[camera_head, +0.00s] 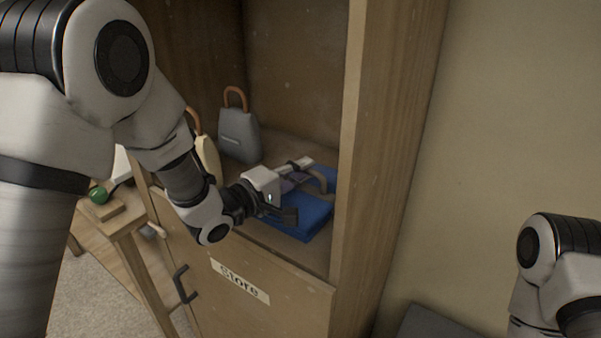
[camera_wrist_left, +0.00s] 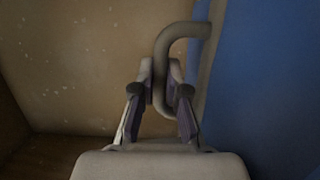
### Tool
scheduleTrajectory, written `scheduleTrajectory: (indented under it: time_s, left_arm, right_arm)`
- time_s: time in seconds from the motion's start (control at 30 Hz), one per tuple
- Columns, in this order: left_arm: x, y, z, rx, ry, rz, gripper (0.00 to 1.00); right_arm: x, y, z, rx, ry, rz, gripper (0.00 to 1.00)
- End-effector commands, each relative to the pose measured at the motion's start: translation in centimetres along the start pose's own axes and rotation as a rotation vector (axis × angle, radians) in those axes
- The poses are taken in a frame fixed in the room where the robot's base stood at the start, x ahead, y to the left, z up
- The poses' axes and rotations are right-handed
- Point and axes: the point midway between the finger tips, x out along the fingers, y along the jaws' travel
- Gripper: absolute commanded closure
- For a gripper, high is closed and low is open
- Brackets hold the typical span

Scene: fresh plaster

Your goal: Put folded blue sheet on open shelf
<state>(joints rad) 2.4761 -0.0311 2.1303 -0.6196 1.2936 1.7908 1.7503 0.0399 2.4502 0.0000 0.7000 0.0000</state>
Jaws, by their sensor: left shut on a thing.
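The folded blue sheet (camera_head: 303,220) is a flat blue block inside the open shelf (camera_head: 292,257), close to its front edge and right post. A grey-brown loop handle (camera_wrist_left: 182,32) is on the sheet's side in the left wrist view, where the sheet (camera_wrist_left: 265,80) fills the right. My left gripper (camera_head: 305,178) reaches in over the sheet and hides part of it. Its fingers, also in the wrist view (camera_wrist_left: 160,95), are shut on the loop handle. The sheet appears to rest on the shelf board, but I cannot tell for certain. My right gripper is out of frame.
A grey tag-shaped item with an orange loop (camera_head: 239,138) stands deeper in the shelf. A cream one (camera_head: 207,155) is partly hidden behind my left arm. The wooden right post (camera_head: 372,150) stands close beside the sheet. Below is a door labelled "Store" (camera_head: 240,281) with a dark handle (camera_head: 184,284).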

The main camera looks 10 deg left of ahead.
Motion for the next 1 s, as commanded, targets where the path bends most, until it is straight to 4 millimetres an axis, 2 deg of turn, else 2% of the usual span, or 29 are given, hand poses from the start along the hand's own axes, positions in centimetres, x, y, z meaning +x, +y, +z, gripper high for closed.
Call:
scheduleTrajectory:
  time_s: [0.13, 0.17, 0.2, 0.57, 0.63, 0.77, 0.9, 1.0]
  left_arm:
    - [0.0, -0.3, 0.0, 0.001, 0.0, 0.003, 1.0]
    - [0.0, -0.3, 0.0, 0.001, 0.0, 0.002, 0.77]
    - [0.0, -0.3, 0.0, 0.001, 0.0, 0.002, 0.62]
    - [0.0, 0.2, 0.0, 0.002, 0.0, 0.003, 0.62]
    - [-0.7, 0.1, -0.1, -0.001, 0.002, 0.003, 0.62]
    - [-3.5, 0.0, -0.1, -0.005, 0.003, 0.005, 0.62]
    - [-7.4, 0.1, -0.2, -0.008, 0.006, 0.005, 0.62]
    - [-9.7, 0.1, -0.1, -0.007, 0.003, 0.007, 0.62]
  right_arm:
    - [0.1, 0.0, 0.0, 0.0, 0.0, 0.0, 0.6]
    - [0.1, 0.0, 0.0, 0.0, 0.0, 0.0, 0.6]
    - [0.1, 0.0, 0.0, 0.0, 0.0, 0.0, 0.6]
    - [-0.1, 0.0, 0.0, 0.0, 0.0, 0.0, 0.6]
    - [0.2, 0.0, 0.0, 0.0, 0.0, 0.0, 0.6]
    - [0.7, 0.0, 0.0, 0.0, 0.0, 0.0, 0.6]
    - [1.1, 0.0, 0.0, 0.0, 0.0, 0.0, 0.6]
    - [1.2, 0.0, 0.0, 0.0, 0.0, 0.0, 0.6]
